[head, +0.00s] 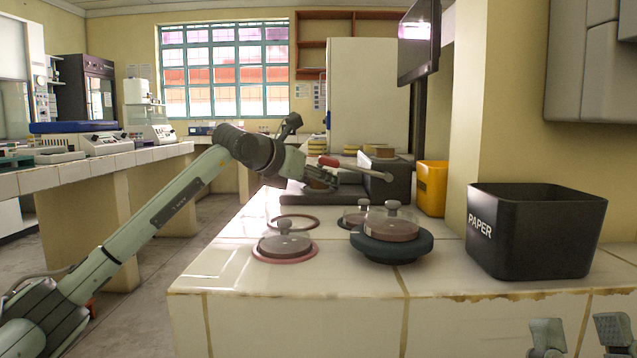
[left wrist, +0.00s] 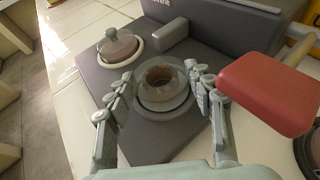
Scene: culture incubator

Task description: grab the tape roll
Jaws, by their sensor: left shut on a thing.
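The tape roll (left wrist: 160,76), clear with a brown core, sits in the left wrist view over a round pale seat on a dark grey device. I cannot tell whether the roll is off the seat. In the head view my left gripper (head: 318,180) is low over the dark device at the counter's far part, and the roll is not clear there. My right gripper (head: 580,336) is open and empty at the bottom right, in front of the counter.
A red handle (left wrist: 268,92) stands close right of the left gripper. Lidded dishes (head: 285,240) and a dish on a dark round base (head: 391,240) stand on the tiled counter (head: 300,283). A black PAPER bin (head: 535,232) and a yellow box (head: 432,188) are at the right.

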